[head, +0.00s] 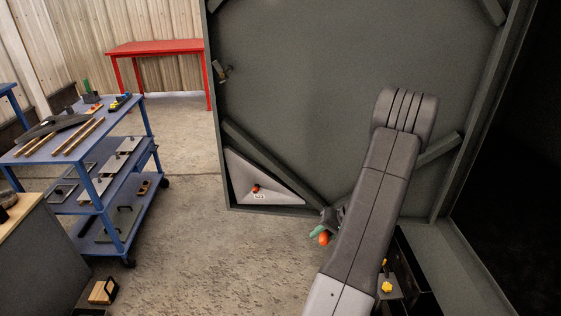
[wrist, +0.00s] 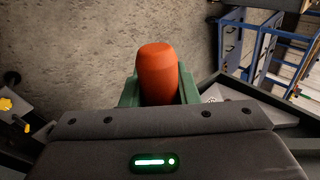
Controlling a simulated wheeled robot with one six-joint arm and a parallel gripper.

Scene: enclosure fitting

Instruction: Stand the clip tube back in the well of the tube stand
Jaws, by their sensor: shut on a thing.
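My gripper (head: 318,232) hangs low in front of the bottom edge of the big grey door panel. Its green fingers are closed around an orange tube (head: 324,238), which I take to be the clip tube. In the wrist view the orange tube (wrist: 158,72) sits between the green fingers (wrist: 158,92), its rounded end facing away from the gripper body. The gripper hides its other end. I cannot identify the tube stand for certain.
The grey panel (head: 300,80) fills the middle. A blue trolley (head: 60,150) with rods and plates stands left, a red table (head: 160,48) behind it. A yellow knob (head: 386,287) on a dark fixture is at lower right. Bare concrete floor lies between trolley and panel.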

